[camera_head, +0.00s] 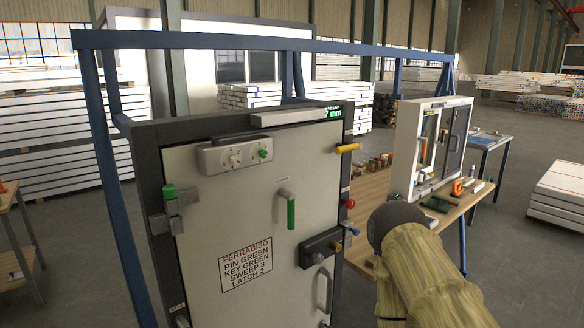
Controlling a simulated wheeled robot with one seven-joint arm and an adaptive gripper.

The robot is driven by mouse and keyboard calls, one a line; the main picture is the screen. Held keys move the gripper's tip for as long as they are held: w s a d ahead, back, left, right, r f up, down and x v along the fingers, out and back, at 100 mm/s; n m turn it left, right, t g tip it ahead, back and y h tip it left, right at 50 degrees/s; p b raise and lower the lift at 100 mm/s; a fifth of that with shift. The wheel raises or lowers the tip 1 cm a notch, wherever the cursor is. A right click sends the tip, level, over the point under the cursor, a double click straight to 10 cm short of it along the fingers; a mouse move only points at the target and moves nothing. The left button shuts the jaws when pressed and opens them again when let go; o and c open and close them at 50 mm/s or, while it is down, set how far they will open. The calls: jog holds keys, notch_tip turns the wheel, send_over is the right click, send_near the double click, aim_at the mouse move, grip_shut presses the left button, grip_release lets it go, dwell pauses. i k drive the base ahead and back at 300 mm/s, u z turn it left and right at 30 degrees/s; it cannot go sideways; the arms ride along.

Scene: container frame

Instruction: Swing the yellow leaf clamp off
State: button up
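A yellow clamp (347,148) sits at the upper right edge of the grey door panel (225,215). It sticks out level to the right across the dark frame (351,125). My arm, in a tan sleeve with a dark rounded joint, rises at the lower right, to the right of the door. My gripper cannot be made out in this view. Nothing of mine is seen touching the clamp.
The panel carries a green-handled lever (291,211), a green-topped latch (170,195), a knob box (235,154), a dark lock block (321,247) and a printed label (245,264). A red knob (350,203) and blue knob (350,229) sit below the clamp. A wooden bench (368,190) stands behind.

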aim_at(352, 145)
jog(key=k, duration=1.25)
jog(key=z, duration=0.75)
jog(key=i, duration=1.75)
jog(key=u, duration=0.7)
